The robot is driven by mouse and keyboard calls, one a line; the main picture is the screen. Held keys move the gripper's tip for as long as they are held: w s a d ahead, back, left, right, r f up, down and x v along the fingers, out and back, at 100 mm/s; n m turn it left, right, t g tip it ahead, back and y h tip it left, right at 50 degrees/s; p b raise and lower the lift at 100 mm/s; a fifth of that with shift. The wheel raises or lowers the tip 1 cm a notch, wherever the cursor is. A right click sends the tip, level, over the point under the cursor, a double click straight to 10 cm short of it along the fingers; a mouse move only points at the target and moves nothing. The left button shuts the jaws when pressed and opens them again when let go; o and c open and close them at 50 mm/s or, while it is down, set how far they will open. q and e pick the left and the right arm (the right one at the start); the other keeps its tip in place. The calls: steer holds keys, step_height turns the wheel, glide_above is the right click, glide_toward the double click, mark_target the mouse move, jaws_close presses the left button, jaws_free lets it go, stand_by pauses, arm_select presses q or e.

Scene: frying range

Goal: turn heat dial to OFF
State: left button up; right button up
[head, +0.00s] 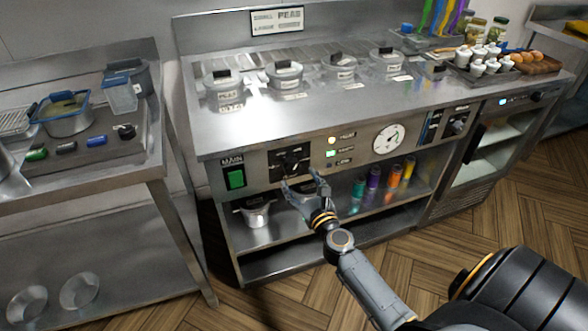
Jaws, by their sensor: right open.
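The heat dial (291,161) is a black knob on a dark square plate on the front panel of the steel counter, right of the green MAIN switch (235,178). Its pointer setting is too small to read. My right gripper (302,180) is open and empty, with its fingers pointing up just below and in front of the dial. I cannot tell whether a fingertip touches the dial plate. My left gripper is not in view.
Indicator lights (331,153) and a round gauge (388,138) sit right of the dial. Several lidded pots (285,74) stand on the counter (300,115). The shelf below holds a pot (257,213) and coloured bottles (373,178). A side table (140,170) stands left.

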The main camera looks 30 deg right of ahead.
mark_target(294, 170)
steer(key=shift+x, duration=2.4)
steer(key=c, duration=1.1)
steer(key=shift+c, duration=0.2)
